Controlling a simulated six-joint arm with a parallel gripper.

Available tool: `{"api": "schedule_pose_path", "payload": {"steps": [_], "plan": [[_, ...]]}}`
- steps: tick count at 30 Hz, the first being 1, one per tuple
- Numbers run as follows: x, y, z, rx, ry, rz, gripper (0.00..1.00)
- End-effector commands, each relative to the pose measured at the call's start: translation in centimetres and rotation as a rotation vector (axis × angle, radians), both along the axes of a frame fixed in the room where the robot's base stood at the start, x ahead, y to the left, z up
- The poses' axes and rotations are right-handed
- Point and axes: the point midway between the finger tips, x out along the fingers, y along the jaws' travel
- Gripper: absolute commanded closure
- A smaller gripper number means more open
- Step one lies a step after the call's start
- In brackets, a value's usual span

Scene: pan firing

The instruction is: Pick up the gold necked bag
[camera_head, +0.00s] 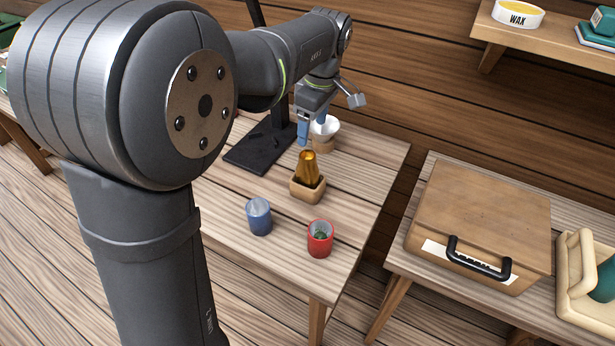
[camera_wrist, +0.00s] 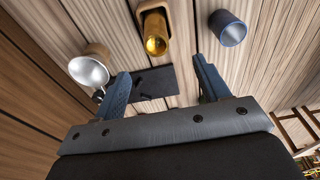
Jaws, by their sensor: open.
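The gold necked bag (camera_head: 308,167) stands upright in a small wooden holder (camera_head: 307,193) on the table, its narrow neck upward. In the wrist view the gold bag (camera_wrist: 155,44) shows its round top, with the wooden holder (camera_wrist: 151,6) around it. My gripper (camera_head: 312,134) is just above and behind the bag in the head view. In the wrist view my gripper (camera_wrist: 160,68) is open, with its two blue fingers wide apart and nothing between them. The bag lies beyond the fingertips, roughly between their lines.
A white bowl-topped wooden item (camera_head: 326,128) stands close behind the bag, near the fingers. A blue cup (camera_head: 258,216) and a red cup (camera_head: 320,239) stand in front. A black stand base (camera_head: 258,150) is to the left. A wooden case (camera_head: 480,220) sits on the right table.

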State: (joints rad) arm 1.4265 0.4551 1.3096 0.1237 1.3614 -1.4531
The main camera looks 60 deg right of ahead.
Motion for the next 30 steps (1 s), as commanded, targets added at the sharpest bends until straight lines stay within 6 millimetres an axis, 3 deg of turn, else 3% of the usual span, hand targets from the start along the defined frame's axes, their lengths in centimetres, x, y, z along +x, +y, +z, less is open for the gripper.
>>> {"api": "schedule_pose_path", "payload": {"steps": [3, 9, 17, 25, 30], "plan": [[0.3, 0.1, -2.9, 0.005, 0.001, 0.0, 0.32], [0.8, 0.0, -6.6, 0.003, 0.001, -0.001, 0.32], [1.1, -0.1, -8.5, 0.001, 0.001, -0.001, 0.32], [1.9, -0.7, -12.2, 0.003, 0.002, -0.002, 0.32], [2.0, -0.8, -13.1, 0.0, 0.001, -0.002, 0.32]]}}
